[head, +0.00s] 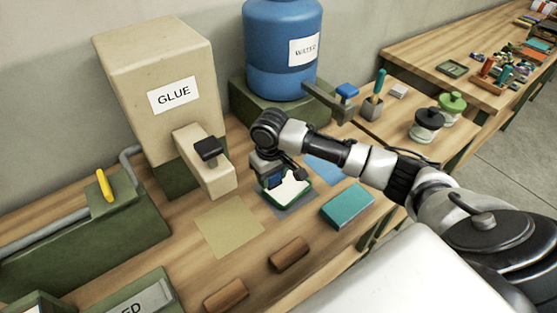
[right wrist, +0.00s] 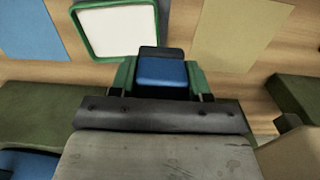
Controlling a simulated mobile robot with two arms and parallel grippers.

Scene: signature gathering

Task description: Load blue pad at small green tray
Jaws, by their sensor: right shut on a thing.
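The small green tray (head: 306,193) has a green rim and a white inside. It lies on a grey mat on the table in the head view, and shows at the upper left of the right wrist view (right wrist: 82,35). My right gripper (head: 274,179) is by the tray's far left edge. It is shut on the blue pad (right wrist: 162,73), a small blue block between the fingers; in the head view the pad (head: 277,182) is dark and partly hidden. The pad appears beside the tray's rim; its height above it is unclear. My left gripper is not in view.
A beige mat (head: 228,228), a blue mat (head: 327,169) and a teal block (head: 347,204) lie around the tray. A glue dispenser (head: 165,75) and a blue water tank (head: 280,50) stand behind. Two brown blocks (head: 289,254) lie in front.

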